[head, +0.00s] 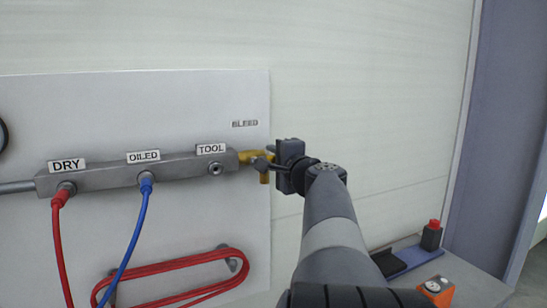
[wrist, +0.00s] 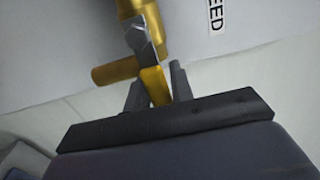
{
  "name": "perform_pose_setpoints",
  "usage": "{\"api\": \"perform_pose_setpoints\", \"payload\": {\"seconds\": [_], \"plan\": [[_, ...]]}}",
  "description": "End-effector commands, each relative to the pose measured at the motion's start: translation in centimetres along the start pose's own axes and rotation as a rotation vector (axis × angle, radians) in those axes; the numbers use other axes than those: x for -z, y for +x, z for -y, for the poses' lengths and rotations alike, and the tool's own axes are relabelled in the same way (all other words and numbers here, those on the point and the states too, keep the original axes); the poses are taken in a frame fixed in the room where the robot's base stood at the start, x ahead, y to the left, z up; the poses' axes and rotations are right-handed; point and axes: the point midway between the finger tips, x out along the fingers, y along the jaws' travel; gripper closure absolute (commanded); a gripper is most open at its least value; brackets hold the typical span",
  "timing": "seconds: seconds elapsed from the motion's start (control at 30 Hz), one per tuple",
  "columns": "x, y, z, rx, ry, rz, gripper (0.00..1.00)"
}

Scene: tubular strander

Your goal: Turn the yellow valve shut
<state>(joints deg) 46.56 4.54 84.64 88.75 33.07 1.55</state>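The yellow valve (head: 254,157) sits at the right end of the grey manifold, below the BLEED label. In the wrist view its yellow body (wrist: 130,9) is at the top, with a yellow stub (wrist: 115,72) pointing left. A yellow handle (wrist: 154,84) hangs from a grey metal piece down toward my gripper. My gripper (head: 270,165) is at the valve's right side and partly covers it. In the wrist view my gripper (wrist: 160,88) has its two dark fingers apart, one on each side of the handle. Whether they press on it is unclear.
The manifold (head: 110,176) carries DRY, OILED and TOOL labels, with a red hose (head: 60,235) and a blue hose (head: 137,230) hanging from it. A coiled red hose (head: 160,267) hangs below. An orange device (head: 437,290) and a red-topped block (head: 431,238) stand at lower right.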

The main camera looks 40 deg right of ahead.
Motion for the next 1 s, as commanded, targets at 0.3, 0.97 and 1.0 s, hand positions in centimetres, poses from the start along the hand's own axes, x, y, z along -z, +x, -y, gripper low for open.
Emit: {"api": "perform_pose_setpoints", "payload": {"seconds": [0.3, 0.97, 1.0], "plan": [[0.01, -0.02, -0.01, 0.0, 0.0, 0.0, 1.0], [-0.02, -0.02, 0.17, 0.0, -0.097, 0.0, 1.0], [-0.03, -0.02, 0.28, 0.001, -0.121, 0.0, 1.0]]}}
